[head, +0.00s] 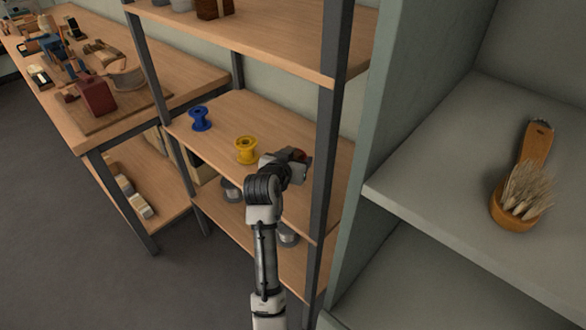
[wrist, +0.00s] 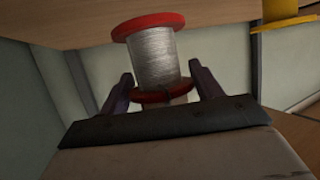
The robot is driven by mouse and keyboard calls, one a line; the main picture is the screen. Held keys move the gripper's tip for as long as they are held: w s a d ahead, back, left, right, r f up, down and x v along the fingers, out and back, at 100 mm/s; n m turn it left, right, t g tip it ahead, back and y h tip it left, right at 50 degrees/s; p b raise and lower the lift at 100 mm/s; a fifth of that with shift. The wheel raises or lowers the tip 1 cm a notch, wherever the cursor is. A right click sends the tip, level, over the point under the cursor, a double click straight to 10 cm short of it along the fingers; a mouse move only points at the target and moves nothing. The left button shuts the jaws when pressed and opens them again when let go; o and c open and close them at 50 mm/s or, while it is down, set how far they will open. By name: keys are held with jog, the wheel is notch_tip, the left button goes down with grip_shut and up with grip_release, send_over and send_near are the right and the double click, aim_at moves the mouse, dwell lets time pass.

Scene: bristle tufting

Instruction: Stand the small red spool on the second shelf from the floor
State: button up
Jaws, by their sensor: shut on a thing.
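The small red spool (wrist: 158,55) has red flanges and silver wire between them. In the wrist view it stands between the two fingers of my gripper (wrist: 160,78), slightly tilted in the picture. In the head view only a bit of its red (head: 299,154) shows past my gripper (head: 293,160), which hides the rest. My gripper is shut on the spool, at the front right part of the shelf board (head: 270,122) that bears the blue and yellow spools. Whether the spool touches this board cannot be told.
A yellow spool (head: 246,150) stands just left of my gripper, a blue spool (head: 200,118) farther left. A dark post (head: 328,150) rises at the right. Grey round things (head: 288,236) stand on the board below. Another board (head: 270,40) is above.

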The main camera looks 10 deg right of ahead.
jog(key=shift+f, duration=2)
jog(key=shift+f, duration=0.2)
jog(key=o, duration=1)
